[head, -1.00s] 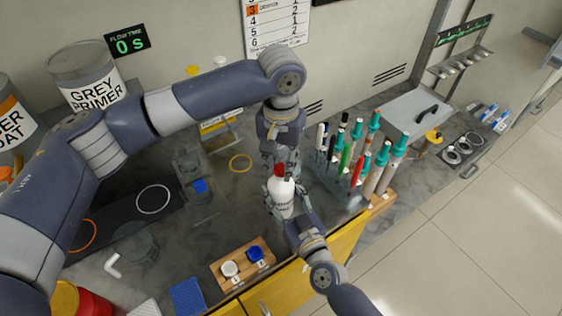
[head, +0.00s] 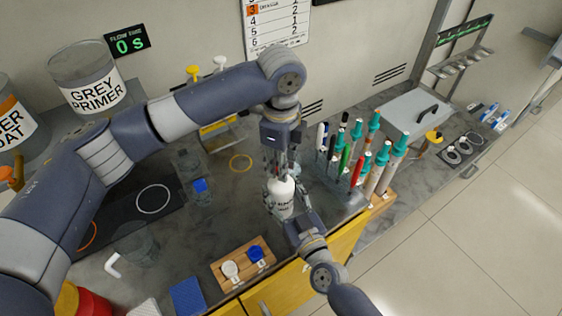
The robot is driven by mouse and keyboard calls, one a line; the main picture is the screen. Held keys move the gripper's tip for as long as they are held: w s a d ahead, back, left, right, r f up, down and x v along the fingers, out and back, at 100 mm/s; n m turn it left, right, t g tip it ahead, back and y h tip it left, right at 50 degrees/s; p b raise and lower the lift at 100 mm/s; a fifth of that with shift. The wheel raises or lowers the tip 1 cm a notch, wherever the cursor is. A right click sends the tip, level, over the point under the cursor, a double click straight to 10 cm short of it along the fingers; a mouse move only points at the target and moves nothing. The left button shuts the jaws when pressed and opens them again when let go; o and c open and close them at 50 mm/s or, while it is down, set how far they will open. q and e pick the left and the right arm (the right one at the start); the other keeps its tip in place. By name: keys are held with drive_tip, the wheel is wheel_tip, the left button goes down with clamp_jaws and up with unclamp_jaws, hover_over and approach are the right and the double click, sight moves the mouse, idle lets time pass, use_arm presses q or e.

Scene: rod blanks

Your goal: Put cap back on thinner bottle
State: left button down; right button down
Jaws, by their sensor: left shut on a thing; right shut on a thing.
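The thinner bottle (head: 281,196), white with dark print, stands upright near the counter's front edge, centre of the head view. My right gripper (head: 282,207) is shut around its body from the front. My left gripper (head: 279,170) points down, directly over the bottle's neck, its fingers closed. The red cap, visible between these fingers a second ago, is now hidden by them. I cannot tell whether it touches the neck or how it is seated.
A rack of rods with teal tops (head: 362,155) stands close on the right. A wooden block (head: 242,262) with a white and a blue item lies at the front left. A clear vessel with a blue part (head: 201,187) stands left of the bottle.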

use_arm(q)
drive_tip(key=shift+m, duration=1.2)
drive_tip(key=c, duration=1.3)
unclamp_jaws()
wheel_tip(320, 180, up, 12)
use_arm(e)
drive_tip(key=c, duration=0.6)
unclamp_jaws()
